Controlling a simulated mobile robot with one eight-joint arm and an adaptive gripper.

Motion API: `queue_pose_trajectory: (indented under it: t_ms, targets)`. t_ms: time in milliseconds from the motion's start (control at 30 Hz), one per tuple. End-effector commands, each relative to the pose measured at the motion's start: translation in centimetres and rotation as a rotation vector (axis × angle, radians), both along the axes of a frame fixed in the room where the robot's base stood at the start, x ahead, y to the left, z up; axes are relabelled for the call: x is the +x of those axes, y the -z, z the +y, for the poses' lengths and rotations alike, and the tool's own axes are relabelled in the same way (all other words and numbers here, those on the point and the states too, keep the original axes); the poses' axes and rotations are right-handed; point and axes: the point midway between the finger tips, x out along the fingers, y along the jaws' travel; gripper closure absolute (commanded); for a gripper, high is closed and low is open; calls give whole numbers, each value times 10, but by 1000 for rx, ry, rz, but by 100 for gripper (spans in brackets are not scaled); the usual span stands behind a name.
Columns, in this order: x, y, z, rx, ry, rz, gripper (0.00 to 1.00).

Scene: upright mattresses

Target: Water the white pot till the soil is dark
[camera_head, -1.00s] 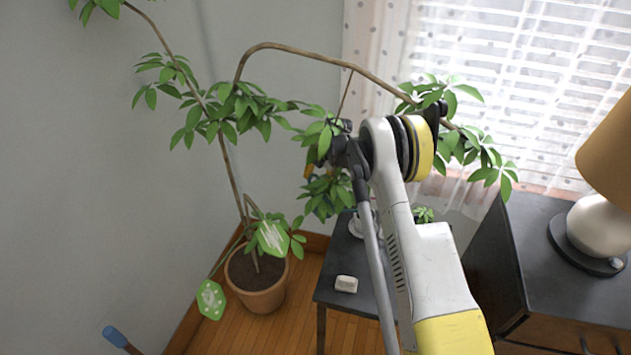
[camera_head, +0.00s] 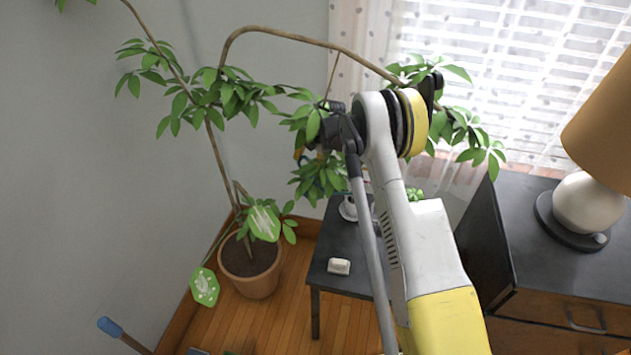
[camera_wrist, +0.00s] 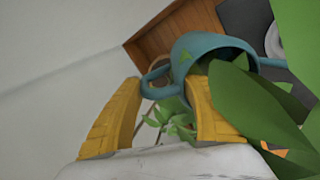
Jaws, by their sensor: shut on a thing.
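A small white pot (camera_head: 348,208) stands on a low dark table (camera_head: 335,240) in the head view, partly behind my arm. The colour of its soil is too small to tell. In the wrist view, a teal watering can (camera_wrist: 210,50) with a green leaf mark is by my gripper (camera_wrist: 166,85). Its yellow fingers are shut on the can's handle, and the can looks tilted. Green leaves cover part of the can. In the head view my gripper is largely hidden behind leaves and the arm.
A large plant in a terracotta pot (camera_head: 252,275) stands at the left, with branches arching over my arm. A white block (camera_head: 339,266) lies on the low table. A lamp (camera_head: 590,205) stands on a dark cabinet (camera_head: 545,245) at right. Wood floor shows between.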

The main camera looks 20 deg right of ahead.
Motion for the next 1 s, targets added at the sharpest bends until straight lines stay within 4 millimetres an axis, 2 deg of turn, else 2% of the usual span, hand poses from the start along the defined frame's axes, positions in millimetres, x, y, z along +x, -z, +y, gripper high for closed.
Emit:
queue_pose_trajectory:
  t_ms: [500,1000]
  targets:
    - [0,-3,0,9,0,-11,95]
    - [-2,-17,-1,45,0,-67,95]
